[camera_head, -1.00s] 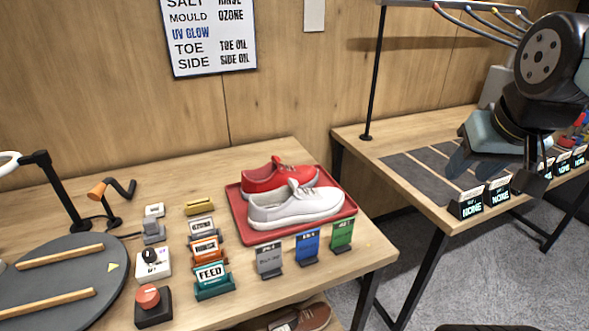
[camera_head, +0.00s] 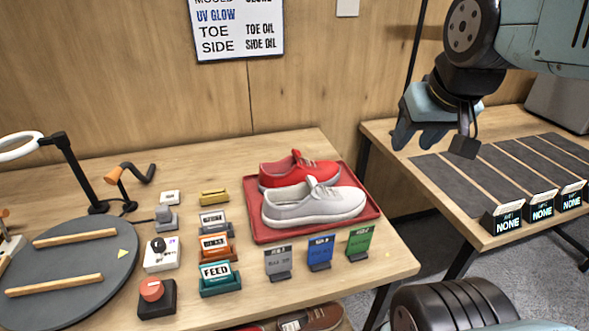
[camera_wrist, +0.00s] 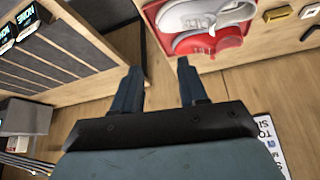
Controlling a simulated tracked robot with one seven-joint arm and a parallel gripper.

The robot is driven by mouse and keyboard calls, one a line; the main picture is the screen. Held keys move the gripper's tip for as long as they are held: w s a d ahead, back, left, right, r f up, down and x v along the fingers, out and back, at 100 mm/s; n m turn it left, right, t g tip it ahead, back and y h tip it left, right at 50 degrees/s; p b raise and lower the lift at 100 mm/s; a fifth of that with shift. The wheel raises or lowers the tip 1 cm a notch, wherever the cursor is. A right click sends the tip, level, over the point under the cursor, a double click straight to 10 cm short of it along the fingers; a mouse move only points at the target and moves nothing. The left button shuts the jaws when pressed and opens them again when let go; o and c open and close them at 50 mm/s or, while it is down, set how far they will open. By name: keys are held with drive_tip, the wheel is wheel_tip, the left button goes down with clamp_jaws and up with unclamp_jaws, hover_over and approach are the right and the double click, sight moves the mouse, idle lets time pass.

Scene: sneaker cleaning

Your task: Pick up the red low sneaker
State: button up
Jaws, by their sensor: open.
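The red low sneaker (camera_head: 299,169) lies on a red tray (camera_head: 257,229) on the left table, behind a white sneaker (camera_head: 314,204) that partly hides it. In the wrist view the red sneaker (camera_wrist: 210,41) is near the top, below the white sneaker (camera_wrist: 207,14) in the picture. My gripper (camera_head: 421,138) is up to the right of the tray in the head view, apart from both shoes. In the wrist view its two fingers (camera_wrist: 158,78) are spread with nothing between them.
Coloured label stands (camera_head: 320,252) line the tray's front. A round turntable (camera_head: 68,262), a red button (camera_head: 152,290) and FEED stand (camera_head: 218,277) are to the left. A second table with dark strips (camera_head: 455,188) stands right, across a gap. A wooden wall is behind.

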drive_tip(key=shift+o, duration=0.2)
drive_tip(key=o, duration=0.3)
drive_tip(key=shift+w, duration=0.4)
drive_tip(key=o, duration=0.7)
drive_tip(key=w+a+m+g, duration=0.1)
drive_tip(key=w, duration=0.1)
drive_tip(key=w+f+m+g+y, duration=0.1)
drive_tip(key=w, duration=0.1)
drive_tip(key=w+a+f+m+g, duration=0.1)
drive_tip(key=w, duration=0.1)
drive_tip(key=shift+w+a+m+y, duration=0.3)
drive_tip(key=shift+w+a, duration=0.05)
drive_tip(key=shift+w, duration=0.05)
drive_tip(key=shift+o, duration=0.2)
drive_tip(key=m+g+y, duration=0.5)
drive_tip(key=m+y, duration=0.7)
approach(308, 161)
drive_tip(key=a, duration=0.1)
drive_tip(key=s+a, duration=0.1)
drive_tip(key=a, duration=0.1)
drive_tip(key=s+a+f, duration=0.1)
drive_tip(key=shift+a, duration=0.3)
drive_tip(key=shift+w+x, duration=0.1)
drive_tip(key=shift+x, duration=1.15)
drive_tip(key=shift+w+x, duration=0.15)
drive_tip(key=shift+x, duration=1.15)
